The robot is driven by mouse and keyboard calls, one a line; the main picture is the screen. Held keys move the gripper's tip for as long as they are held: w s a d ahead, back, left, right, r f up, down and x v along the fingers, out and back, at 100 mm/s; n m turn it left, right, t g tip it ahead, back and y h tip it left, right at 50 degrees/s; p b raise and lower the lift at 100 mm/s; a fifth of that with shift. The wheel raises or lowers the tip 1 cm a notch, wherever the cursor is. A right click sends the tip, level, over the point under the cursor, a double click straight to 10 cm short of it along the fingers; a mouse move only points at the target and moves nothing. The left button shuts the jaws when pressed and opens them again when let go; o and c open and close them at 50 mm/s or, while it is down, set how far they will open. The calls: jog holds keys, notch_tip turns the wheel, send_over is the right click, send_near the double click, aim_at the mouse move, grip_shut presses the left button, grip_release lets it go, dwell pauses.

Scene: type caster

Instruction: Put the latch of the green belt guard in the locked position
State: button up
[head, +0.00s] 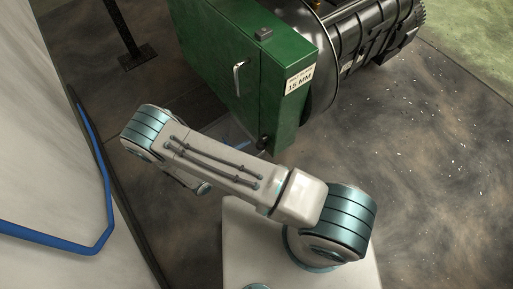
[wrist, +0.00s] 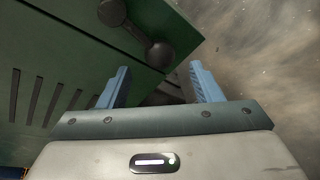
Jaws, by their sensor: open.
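The green belt guard (head: 222,58) is a box at the top middle of the head view, with a metal handle and a "15 MM" label. Its green panel (wrist: 60,60) with dark slots fills the left of the wrist view. A dark latch (wrist: 138,34) with two round ends joined by a bar lies on the guard at the top of the wrist view. A small dark part, likely this latch (head: 264,143), shows low on the guard's corner in the head view. My gripper (wrist: 158,85) is open and empty, its blue fingers just below the latch, apart from it in the picture.
A black cylindrical machine (head: 365,45) adjoins the guard at the right. A pale panel with a blue rail (head: 105,200) stands at the left. A dark post (head: 125,35) stands at the upper left. The concrete floor (head: 430,150) at the right is clear.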

aim_at(257, 147)
jog(key=shift+x, duration=2.35)
